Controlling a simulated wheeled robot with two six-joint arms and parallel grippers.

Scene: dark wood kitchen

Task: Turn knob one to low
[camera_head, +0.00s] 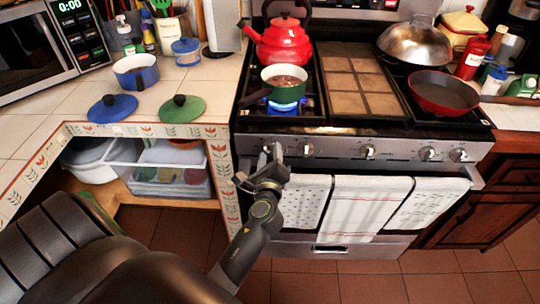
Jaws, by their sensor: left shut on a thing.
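The stove's front panel (340,149) carries a row of silver knobs, including one knob (307,150) just right of my gripper. My left gripper (272,154) reaches up to the panel's left end and is shut on the leftmost knob, which is mostly hidden by the fingers. The knob's pointer and marks cannot be read. A green pot (284,92) with brown contents stands on the front left burner, where a blue flame (282,108) burns. My right gripper is not in view.
Towels (352,206) hang on the oven handle, right of my left arm. A red kettle (284,44) stands behind the pot. A red pan (442,92) and a domed metal lid (412,43) are at right. The tiled counter (72,106) lies left.

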